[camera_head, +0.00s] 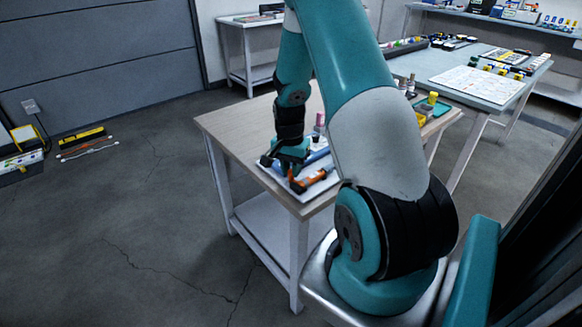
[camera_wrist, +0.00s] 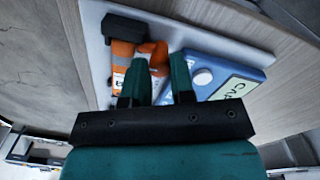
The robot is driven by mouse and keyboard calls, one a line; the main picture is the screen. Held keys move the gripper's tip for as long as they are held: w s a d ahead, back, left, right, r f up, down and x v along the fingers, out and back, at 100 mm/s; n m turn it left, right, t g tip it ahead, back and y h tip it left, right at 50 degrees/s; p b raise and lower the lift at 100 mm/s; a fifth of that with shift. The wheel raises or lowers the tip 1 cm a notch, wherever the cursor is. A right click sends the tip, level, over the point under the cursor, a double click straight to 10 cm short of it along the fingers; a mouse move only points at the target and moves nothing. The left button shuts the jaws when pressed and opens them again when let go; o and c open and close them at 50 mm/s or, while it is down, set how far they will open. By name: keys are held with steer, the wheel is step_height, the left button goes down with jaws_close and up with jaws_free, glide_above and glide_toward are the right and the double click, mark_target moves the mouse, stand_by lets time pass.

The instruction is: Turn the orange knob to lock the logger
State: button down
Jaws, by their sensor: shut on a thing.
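In the wrist view, my gripper (camera_wrist: 158,66) reaches in from the bottom, with its teal fingers on either side of an orange part. This part, which looks like the orange knob (camera_wrist: 154,49), shows between and just past the fingertips, so the gripper is shut on it. Its lower side is hidden by the fingers. A blue device (camera_wrist: 236,65) with a white round button and a pale label starting "CAP" lies to the right. In the head view, my gripper (camera_head: 289,160) is low over the table, and the knob cannot be told apart there.
An orange and black device (camera_wrist: 121,58) lies just left of the fingers. Both devices rest on a pale board (camera_wrist: 92,30) on the wooden table (camera_head: 228,121). Small bottles (camera_head: 411,84) and a green tray (camera_head: 441,108) stand at the table's right.

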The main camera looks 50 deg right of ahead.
steer(key=shift+d, duration=0.1)
stand_by(0.3)
steer(key=c, duration=1)
jaws_free()
steer(key=shift+r, duration=0.1)
steer(key=r, duration=1.7)
steer(key=shift+w+r, duration=0.15)
steer(key=shift+w, duration=0.1)
